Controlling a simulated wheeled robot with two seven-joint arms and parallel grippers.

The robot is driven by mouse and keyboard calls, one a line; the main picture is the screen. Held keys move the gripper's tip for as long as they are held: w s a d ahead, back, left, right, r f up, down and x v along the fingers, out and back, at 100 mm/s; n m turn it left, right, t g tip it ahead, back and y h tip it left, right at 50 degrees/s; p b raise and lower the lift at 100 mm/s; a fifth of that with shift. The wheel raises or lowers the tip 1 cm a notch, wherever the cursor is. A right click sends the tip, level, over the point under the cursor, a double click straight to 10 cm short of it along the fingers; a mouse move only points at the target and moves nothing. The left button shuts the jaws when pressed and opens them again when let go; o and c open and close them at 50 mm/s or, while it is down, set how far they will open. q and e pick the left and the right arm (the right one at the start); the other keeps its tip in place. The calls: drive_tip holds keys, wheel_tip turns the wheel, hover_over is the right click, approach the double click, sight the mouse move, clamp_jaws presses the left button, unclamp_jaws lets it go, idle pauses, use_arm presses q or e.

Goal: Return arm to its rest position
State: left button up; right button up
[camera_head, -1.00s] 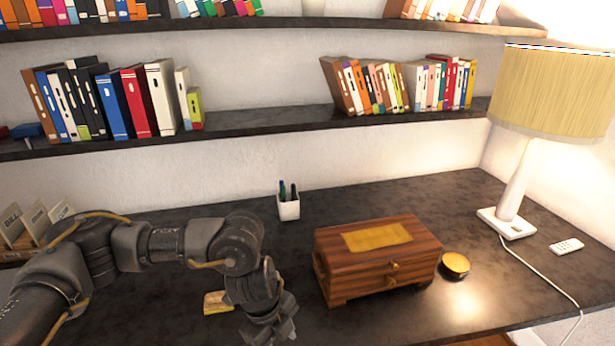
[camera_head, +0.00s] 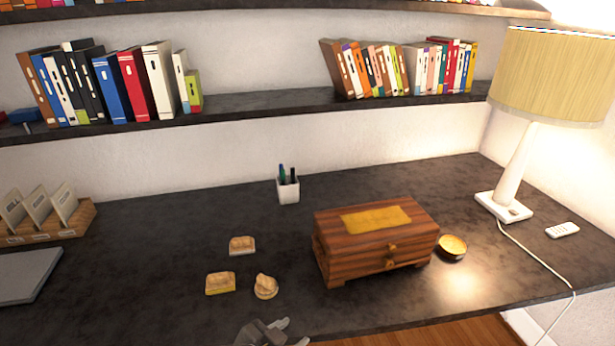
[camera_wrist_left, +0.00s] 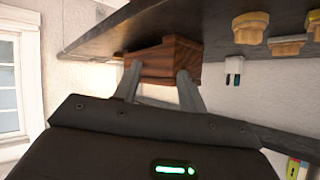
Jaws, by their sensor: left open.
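My left gripper (camera_head: 284,330) is at the bottom edge of the head view, in front of the dark desk's front edge. Its fingers are apart with nothing between them; they also show spread in the left wrist view (camera_wrist_left: 158,85). Most of my left arm is out of the head view. The right gripper is not in view. The desk (camera_head: 150,270) holds a wooden box (camera_head: 345,262) with a yellow top panel, beyond and right of the gripper. Three small tan pieces lie left of the box: one at the back (camera_head: 242,245), one at left (camera_head: 220,283), one at right (camera_head: 265,286).
A round gold dish (camera_head: 453,246), a lamp (camera_head: 510,180) and a white remote (camera_head: 562,230) are at right. A file holder (camera_head: 50,225) and a grey flat object (camera_head: 25,275) are at left. A bookshelf (camera_head: 240,112) runs above.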

use_arm(q)
drive_tip(key=s+a+f+n+g+y, duration=0.35)
drive_tip(key=s+a+f, duration=0.25)
drive_tip(key=s+a, duration=0.35)
drive_tip(key=s+a+f+n+g+y, duration=0.2)
drive_tip(key=s+a+f+n+y, duration=0.15)
drive_tip(key=s+a+f, duration=0.55)
wheel_tip(320, 180, down, 23)
drive_tip(key=a+g, duration=0.2)
drive_tip(key=s+a+f, duration=0.3)
drive_tip(key=s+f, duration=1.2)
drive_tip(key=s, duration=0.1)
drive_tip(key=shift+s+f+g, duration=0.35)
drive_tip(key=shift+s, duration=0.05)
drive_tip(key=shift+a, duration=0.1)
